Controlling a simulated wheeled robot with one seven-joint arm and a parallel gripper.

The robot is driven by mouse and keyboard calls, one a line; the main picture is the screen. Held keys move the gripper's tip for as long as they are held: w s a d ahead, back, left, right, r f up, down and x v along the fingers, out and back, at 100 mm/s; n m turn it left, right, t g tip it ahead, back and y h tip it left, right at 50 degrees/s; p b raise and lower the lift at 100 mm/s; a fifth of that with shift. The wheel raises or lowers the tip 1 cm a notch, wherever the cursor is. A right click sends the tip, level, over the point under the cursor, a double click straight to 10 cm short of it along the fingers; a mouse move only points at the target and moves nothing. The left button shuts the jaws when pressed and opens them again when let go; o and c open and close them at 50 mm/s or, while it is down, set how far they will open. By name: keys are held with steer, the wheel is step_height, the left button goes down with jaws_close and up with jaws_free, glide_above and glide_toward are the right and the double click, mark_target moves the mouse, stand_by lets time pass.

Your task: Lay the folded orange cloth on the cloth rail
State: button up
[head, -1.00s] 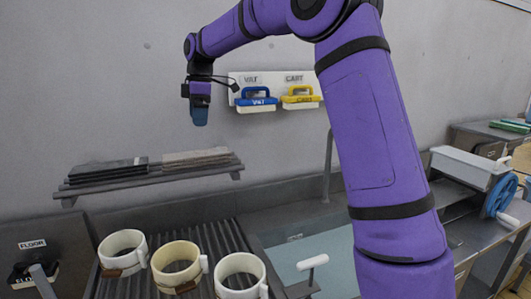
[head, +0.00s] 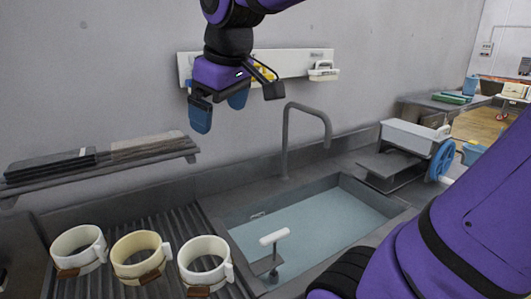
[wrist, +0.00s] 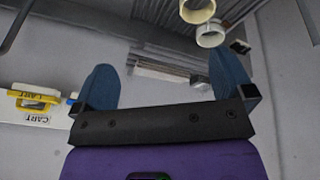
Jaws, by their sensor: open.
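I cannot make out the folded orange cloth or the cloth rail in either view. My gripper (head: 219,105) is open and empty, hanging in front of the wall board, above and to the right of the wall shelf. In the wrist view my gripper (wrist: 165,85) has its two blue fingers wide apart with nothing between them.
A wall shelf (head: 100,173) holds dark and grey flat stacks. Several cream ring-handled vessels (head: 79,250) stand on the ribbed drainer. A water-filled sink (head: 310,230) with a tap (head: 327,125) lies right of them. Beyond are a blue-wheeled device (head: 440,160) and green items (head: 448,98).

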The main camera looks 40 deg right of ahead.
steer(key=s+d+f+m+t, duration=0.1)
steer(key=s+f+m, duration=0.3)
steer(key=s, duration=0.6)
steer(key=shift+d+f, duration=0.35)
steer(key=shift+f, duration=0.6)
